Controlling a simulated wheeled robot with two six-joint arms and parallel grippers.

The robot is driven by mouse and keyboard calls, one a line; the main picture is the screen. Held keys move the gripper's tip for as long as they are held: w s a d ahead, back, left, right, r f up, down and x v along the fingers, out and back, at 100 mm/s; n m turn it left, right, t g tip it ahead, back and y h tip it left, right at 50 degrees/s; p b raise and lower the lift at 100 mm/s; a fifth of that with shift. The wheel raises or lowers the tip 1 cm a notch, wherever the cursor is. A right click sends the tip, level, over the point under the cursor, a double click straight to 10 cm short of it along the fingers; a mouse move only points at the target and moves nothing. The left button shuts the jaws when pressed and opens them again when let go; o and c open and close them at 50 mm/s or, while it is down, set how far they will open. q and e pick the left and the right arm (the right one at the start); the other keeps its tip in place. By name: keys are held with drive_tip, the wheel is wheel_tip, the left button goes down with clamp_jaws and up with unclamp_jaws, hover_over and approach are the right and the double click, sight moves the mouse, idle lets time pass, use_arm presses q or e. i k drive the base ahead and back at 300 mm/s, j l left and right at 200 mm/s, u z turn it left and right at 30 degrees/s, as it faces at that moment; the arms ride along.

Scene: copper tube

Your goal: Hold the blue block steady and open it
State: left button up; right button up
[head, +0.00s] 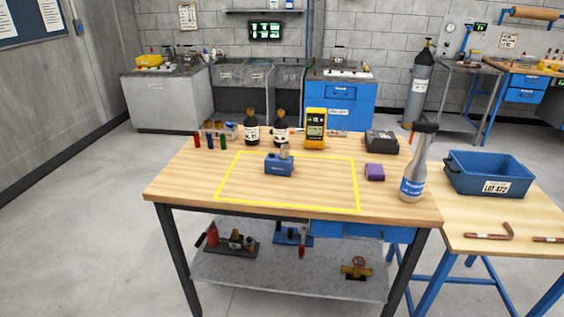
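The blue block (278,168) sits upright on the wooden workbench (172,187), inside the yellow outlined rectangle, towards its upper middle. A short tan or metallic piece (284,150) stands up from the right part of its top. Whether the block has a seam or lid is too small to tell. Neither of my grippers shows in the head view, and nothing touches the block.
Two dark bottles (252,131), a yellow meter (315,128) and a dark box (381,142) stand behind the block. A blue crate (490,178) sits on the side table. The bench front is clear.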

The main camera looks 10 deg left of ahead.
sight(274, 164)
drive_tip(key=i+j+z, duration=0.1)
drive_tip(key=j+z, duration=0.35)
drive_tip(key=i+j+z, duration=0.1)
drive_tip(key=j+z, duration=0.75)
drive_tip(key=l, duration=0.1)
